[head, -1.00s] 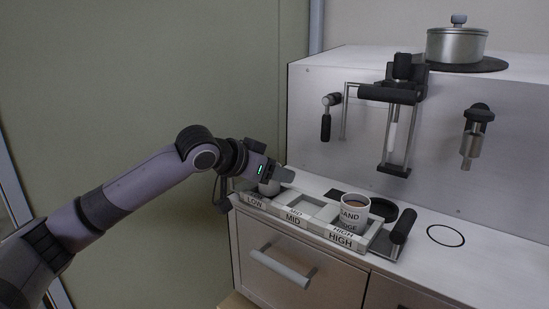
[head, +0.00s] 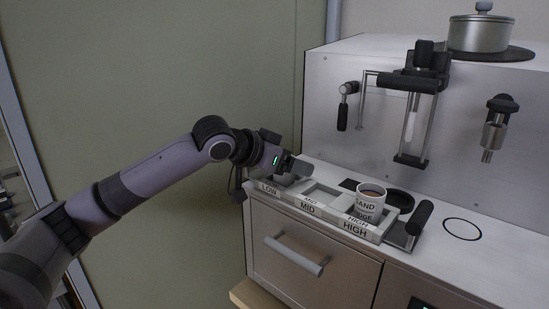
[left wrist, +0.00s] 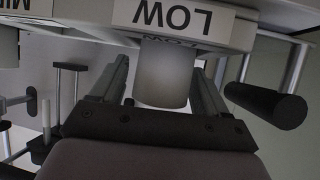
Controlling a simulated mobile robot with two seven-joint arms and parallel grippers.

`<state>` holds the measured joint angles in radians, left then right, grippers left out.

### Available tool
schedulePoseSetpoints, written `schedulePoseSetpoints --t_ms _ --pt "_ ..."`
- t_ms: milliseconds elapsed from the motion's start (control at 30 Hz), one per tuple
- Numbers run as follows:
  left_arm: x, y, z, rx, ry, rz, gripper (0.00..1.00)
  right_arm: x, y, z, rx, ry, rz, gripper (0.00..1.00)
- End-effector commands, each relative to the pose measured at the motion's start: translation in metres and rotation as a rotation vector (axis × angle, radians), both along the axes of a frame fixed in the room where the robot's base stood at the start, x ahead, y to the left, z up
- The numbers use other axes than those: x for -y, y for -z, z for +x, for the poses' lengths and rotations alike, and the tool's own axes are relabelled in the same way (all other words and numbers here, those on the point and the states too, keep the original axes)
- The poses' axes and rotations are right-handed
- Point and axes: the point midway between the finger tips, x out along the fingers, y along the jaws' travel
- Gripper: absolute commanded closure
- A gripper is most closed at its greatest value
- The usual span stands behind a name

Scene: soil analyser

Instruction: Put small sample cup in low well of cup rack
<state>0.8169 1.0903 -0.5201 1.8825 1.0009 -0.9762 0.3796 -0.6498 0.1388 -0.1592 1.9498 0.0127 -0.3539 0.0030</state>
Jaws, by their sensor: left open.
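The cup rack (head: 308,209) has wells labelled LOW, MID and HIGH along the counter's front edge. The small sample cup (left wrist: 163,75), plain and grey, is at the LOW end. In the head view it is mostly hidden by my left gripper (head: 292,169). In the left wrist view the cup is between the two fingers of my left gripper (left wrist: 162,88), with a visible gap on the right side. The fingers are open. The cup's seating in the LOW well cannot be fully seen. My right gripper is not in view.
A larger white cup (head: 370,204) with lettering and brown contents stands in the HIGH well. The MID well looks empty. A black-handled tool (head: 418,222) is just right of the rack. A pot (head: 480,33) sits on top of the machine.

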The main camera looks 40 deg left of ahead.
Motion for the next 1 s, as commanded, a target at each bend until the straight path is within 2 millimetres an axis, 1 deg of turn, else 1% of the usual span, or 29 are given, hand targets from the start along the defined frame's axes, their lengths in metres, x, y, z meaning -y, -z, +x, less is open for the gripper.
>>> schedulePoseSetpoints --t_ms 167,400,600,800,1000 --pt "-0.006 -0.010 -0.020 0.002 -0.002 0.005 0.25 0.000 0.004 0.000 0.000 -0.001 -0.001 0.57" --pt "-0.015 -0.028 -0.055 -0.001 -0.003 0.007 0.25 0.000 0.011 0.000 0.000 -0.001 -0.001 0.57" --pt "-0.020 -0.041 -0.079 -0.002 -0.004 0.006 0.25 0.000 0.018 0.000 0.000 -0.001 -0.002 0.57" --pt "-0.024 -0.050 -0.093 -0.001 -0.003 0.003 0.25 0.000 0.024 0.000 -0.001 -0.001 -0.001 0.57" --pt "-0.025 -0.055 -0.100 -0.001 -0.002 0.001 0.25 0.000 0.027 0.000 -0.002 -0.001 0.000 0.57"
